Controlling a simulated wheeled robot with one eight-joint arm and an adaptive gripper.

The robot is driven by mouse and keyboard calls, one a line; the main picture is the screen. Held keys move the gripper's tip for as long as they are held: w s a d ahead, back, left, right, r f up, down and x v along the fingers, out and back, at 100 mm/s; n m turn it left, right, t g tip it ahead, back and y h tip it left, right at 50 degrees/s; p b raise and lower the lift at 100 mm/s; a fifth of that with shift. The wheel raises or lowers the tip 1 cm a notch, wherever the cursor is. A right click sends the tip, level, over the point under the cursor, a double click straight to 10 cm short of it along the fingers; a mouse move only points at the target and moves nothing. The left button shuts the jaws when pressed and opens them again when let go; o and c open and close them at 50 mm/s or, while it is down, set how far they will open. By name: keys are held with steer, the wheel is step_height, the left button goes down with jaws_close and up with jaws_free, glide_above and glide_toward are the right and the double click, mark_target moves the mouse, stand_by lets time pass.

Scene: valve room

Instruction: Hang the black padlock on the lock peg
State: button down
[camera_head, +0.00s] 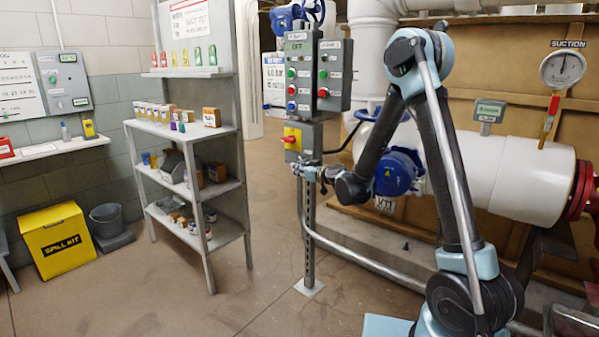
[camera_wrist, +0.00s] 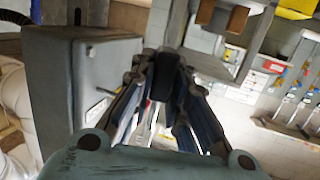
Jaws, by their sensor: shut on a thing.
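My gripper (camera_head: 308,172) is at the end of the bent arm, in front of the control post and just below the yellow switch box with the red handle (camera_head: 292,141). In the wrist view its two blue-lined fingers (camera_wrist: 164,78) close towards each other around a dark block (camera_wrist: 162,84), which appears to be the black padlock. The fingers hide much of it, and its shackle cannot be made out. It is too small to tell in the head view. I cannot clearly make out the lock peg in either view.
Grey control boxes (camera_head: 299,73) sit on the post above the gripper; a grey box (camera_wrist: 104,75) is close at left in the wrist view. A shelf rack (camera_head: 187,130) stands left, with several small coloured items above. A white pipe (camera_head: 500,178) runs right. Floor between rack and post is clear.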

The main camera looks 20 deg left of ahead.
steer(key=shift+w+d+f, duration=0.1)
steer(key=shift+w+d, duration=0.2)
steer(key=shift+w, duration=0.4)
steer(key=shift+w+d, duration=0.3)
steer(key=shift+w, duration=0.4)
stand_by(0.4)
steer(key=shift+w+d+f, duration=0.2)
steer(key=shift+w+f, duration=0.3)
steer(key=shift+f, duration=0.1)
stand_by(1.5)
steer(key=c, duration=1.5)
jaws_free()
steer(key=shift+d, duration=0.15)
